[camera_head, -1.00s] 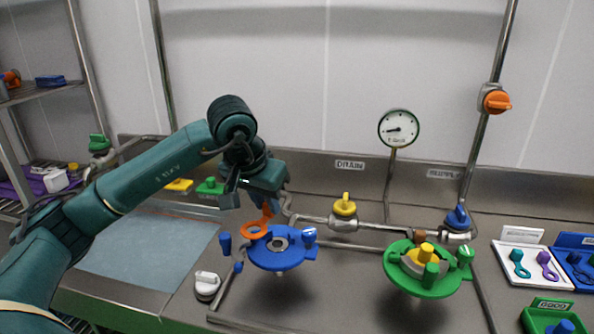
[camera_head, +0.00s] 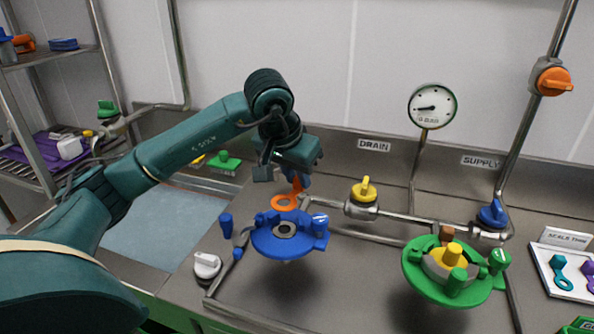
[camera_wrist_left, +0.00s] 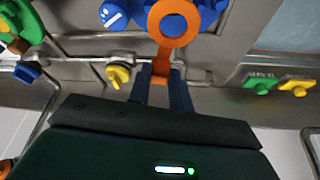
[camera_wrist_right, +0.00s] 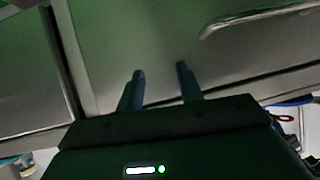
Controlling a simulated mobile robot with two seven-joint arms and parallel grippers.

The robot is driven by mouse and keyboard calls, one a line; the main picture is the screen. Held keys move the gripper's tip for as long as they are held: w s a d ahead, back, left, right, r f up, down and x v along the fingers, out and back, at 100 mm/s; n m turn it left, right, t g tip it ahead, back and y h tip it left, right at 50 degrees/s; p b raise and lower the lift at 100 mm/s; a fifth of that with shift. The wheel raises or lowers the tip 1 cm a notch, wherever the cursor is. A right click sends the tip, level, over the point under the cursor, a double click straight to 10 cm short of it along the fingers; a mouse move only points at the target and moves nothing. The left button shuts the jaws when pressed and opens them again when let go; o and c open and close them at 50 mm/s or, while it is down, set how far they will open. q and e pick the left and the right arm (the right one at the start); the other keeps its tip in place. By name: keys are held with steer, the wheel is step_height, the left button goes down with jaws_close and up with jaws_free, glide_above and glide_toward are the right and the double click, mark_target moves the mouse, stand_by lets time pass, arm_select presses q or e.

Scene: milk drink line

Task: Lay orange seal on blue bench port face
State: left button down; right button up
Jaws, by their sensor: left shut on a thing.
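The orange seal (camera_head: 285,202) is a ring with a tab. My left gripper (camera_head: 298,182) is shut on its tab, and the ring sticks out toward the blue bench port (camera_head: 268,243). In the head view the ring shows just behind the port's round grey centre (camera_head: 285,229). In the left wrist view the seal (camera_wrist_left: 176,42) reaches out from between the fingers (camera_wrist_left: 162,85), with the blue port (camera_wrist_left: 205,12) partly hidden behind it. I cannot tell whether they touch. My right gripper (camera_wrist_right: 160,75) is open and empty in the right wrist view, facing a grey surface.
A green port (camera_head: 420,285) with a yellow knob stands at the right. Pipes with a yellow valve (camera_head: 364,190) and a blue valve (camera_head: 492,213) run behind. A white tray (camera_head: 548,275) holds teal and purple seals. A white-handled part (camera_head: 207,265) lies left of the blue port.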

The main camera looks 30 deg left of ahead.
mark_target(297, 191)
arm_select(q)
steer(key=shift+f+b, duration=0.3)
steer(key=shift+f, duration=0.4)
step_height(297, 191, down, 2)
steer(key=shift+f+b, duration=0.25)
steer(key=shift+b, duration=0.7)
steer(key=shift+f+b, duration=0.65)
steer(key=shift+f, duration=0.2)
arm_select(e)
steer(key=shift+w+a+f+m+t, duration=0.1)
steer(key=shift+w+f+m+t, duration=0.3)
steer(key=shift+f, duration=0.55)
arm_select(q)
steer(key=shift+f+b, duration=0.4)
steer(key=shift+f, duration=0.05)
arm_select(e)
steer(key=shift+f, duration=0.45)
arm_select(q)
steer(key=c, duration=1.2)
jaws_free()
